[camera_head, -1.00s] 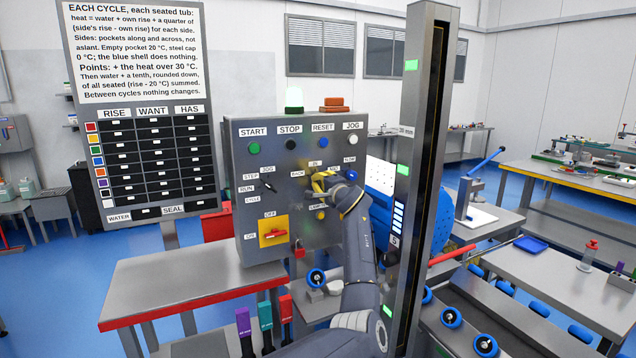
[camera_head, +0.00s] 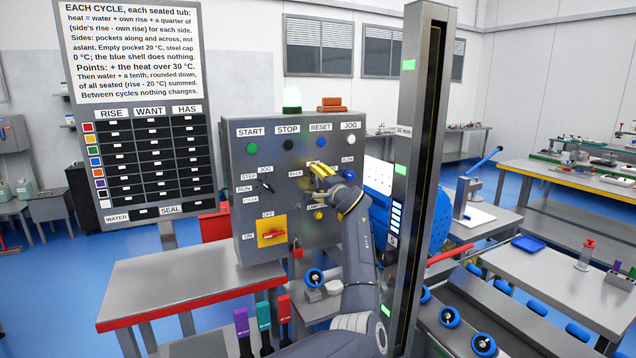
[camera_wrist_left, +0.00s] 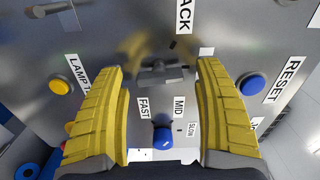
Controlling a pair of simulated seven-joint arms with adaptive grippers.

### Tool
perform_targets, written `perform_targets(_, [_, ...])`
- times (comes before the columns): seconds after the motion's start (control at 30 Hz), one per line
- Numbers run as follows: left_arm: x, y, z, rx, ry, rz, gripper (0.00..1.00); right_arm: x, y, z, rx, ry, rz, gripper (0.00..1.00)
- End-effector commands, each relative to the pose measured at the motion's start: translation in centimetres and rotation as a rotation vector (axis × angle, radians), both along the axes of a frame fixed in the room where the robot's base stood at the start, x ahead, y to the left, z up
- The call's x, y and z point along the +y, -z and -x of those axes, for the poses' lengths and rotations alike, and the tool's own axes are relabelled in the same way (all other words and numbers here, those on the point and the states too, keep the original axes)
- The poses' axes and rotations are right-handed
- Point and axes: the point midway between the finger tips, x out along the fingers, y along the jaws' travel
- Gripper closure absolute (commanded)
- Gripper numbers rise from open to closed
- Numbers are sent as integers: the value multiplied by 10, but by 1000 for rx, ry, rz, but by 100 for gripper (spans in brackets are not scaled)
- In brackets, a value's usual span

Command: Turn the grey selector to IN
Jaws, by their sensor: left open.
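The grey selector (camera_wrist_left: 163,75) shows in the left wrist view as a small grey knob on the metal panel, below a label ending in "ACK". My left gripper (camera_wrist_left: 160,85) is open, with one yellow finger on each side of the knob and a gap on both sides. In the head view the yellow fingers (camera_head: 318,170) are at the control panel (camera_head: 290,220), right of the BACK label, and hide the grey selector. The IN label cannot be read clearly. My right gripper is not in view.
In the wrist view, a blue selector (camera_wrist_left: 162,138) with FAST, MID and SLOW labels sits close below. A yellow button (camera_wrist_left: 60,84) and a blue button (camera_wrist_left: 252,84) flank the fingers. In the head view a red-yellow switch (camera_head: 272,232) is lower left.

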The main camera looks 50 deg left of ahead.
Motion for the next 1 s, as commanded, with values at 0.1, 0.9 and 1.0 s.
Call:
perform_targets(0.1, [-14, 0, 2, -1, 2, -1, 30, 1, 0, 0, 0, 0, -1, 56])
perform_targets(0.9, [-111, 1, 28, 1, 2, 1, 30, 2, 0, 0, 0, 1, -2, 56])
perform_targets(1.0, [-113, 0, 29, 1, 2, 1, 30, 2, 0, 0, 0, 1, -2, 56])
